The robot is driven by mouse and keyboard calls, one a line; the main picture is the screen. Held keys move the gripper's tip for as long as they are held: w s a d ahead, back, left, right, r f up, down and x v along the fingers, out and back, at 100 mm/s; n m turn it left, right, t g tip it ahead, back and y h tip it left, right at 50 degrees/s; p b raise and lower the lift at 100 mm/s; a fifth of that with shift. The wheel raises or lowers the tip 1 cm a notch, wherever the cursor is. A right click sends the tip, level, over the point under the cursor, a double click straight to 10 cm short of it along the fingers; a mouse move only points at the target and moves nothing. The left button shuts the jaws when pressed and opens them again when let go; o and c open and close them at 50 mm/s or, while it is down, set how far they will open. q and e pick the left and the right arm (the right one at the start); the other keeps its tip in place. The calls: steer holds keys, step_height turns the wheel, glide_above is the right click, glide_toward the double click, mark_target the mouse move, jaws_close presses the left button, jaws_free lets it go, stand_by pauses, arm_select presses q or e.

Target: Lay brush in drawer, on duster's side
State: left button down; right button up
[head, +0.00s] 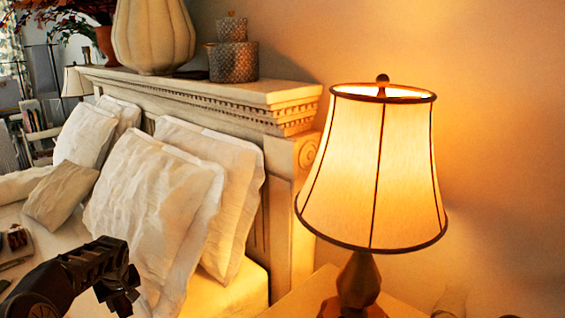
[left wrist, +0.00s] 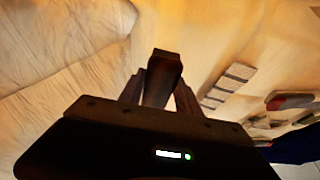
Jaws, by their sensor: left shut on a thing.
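My left gripper (head: 122,290) is at the lower left of the head view, over the bed in front of the pillows. In the left wrist view, the left gripper (left wrist: 160,88) is shut on a dark, narrow thing, apparently the brush (left wrist: 166,62); only its end shows between the fingers. The drawer and the duster cannot be made out in either view. My right gripper is not in view.
A lit lamp (head: 375,170) stands on a bedside table (head: 300,299) at the right. White pillows (head: 145,205) lean on the headboard (head: 200,88). A small tray (head: 14,252) lies at the left edge. A red and grey thing (left wrist: 290,101) shows in the left wrist view.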

mark_target(132, 310)
arm_select(q)
steer(key=shift+m, duration=0.7)
steer(key=d, duration=0.1)
steer(key=d+f, duration=0.1)
steer(key=s+d+f, duration=0.1)
steer(key=shift+d, duration=0.4)
steer(key=s+d+r+m+h, duration=0.1)
steer(key=s+d+r+m, duration=0.1)
steer(key=d, duration=0.7)
steer(key=s+d+r+m+t+h+p, duration=0.1)
steer(key=s+d+r+m, duration=0.1)
steer(key=d, duration=0.7)
steer(key=s+d+r+m+h, duration=0.1)
steer(key=s+d+r+m, duration=0.2)
steer(key=d, duration=0.7)
steer(key=shift+s+m+t, duration=0.3)
steer(key=shift+s+m, duration=0.2)
steer(key=shift+s, duration=0.65)
